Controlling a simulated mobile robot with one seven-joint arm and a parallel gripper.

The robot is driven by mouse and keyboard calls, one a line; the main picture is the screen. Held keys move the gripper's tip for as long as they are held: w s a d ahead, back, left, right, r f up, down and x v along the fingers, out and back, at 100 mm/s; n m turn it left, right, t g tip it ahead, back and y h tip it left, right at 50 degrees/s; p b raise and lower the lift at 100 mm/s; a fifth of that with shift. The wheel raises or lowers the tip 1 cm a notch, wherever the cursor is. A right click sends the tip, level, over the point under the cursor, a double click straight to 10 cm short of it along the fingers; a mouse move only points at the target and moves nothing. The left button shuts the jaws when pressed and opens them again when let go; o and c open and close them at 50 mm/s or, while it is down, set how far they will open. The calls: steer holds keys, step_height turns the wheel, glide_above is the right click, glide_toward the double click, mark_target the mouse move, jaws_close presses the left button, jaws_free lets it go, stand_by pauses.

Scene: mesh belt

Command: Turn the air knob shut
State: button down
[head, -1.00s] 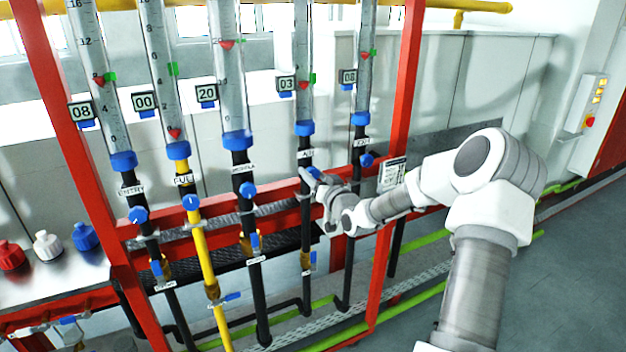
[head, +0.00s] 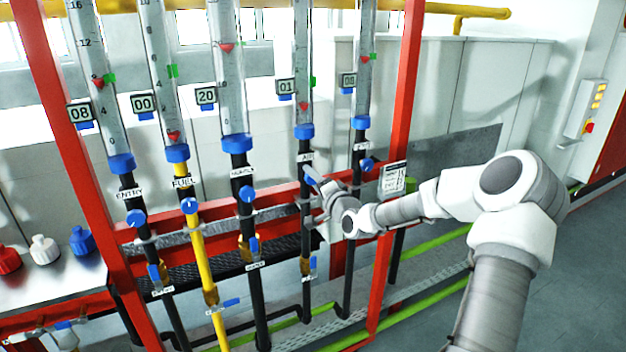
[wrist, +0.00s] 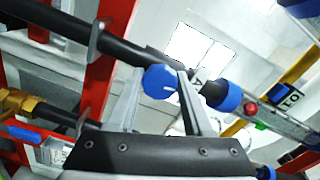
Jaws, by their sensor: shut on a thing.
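The air knob (wrist: 160,80) is a round blue knob with a white line, on the black pipe (wrist: 140,52) in the wrist view. In the head view the air knob (head: 311,176) shows in part below the AIR label (head: 305,158). My gripper (head: 317,184) is at the knob, shut on it; its fingers (wrist: 172,92) lie at the knob in the wrist view. The air display (head: 286,87) reads 01. The red float (head: 304,106) in the air tube sits low, below the green marker (head: 313,82).
Other flow tubes with blue knobs stand close by: entry (head: 136,218), fuel (head: 189,205) and one more (head: 247,194) on the left, another (head: 367,164) on the right. A red post (head: 399,110) stands near my arm. Open floor (head: 590,260) lies right.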

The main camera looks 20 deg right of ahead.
steer(key=shift+m, duration=0.9)
steer(key=shift+c, duration=1.5)
jaws_free()
steer(key=shift+s, duration=0.1)
steer(key=s, duration=1.7)
steer(key=shift+s+d, duration=0.15)
steer(key=shift+d, duration=0.15)
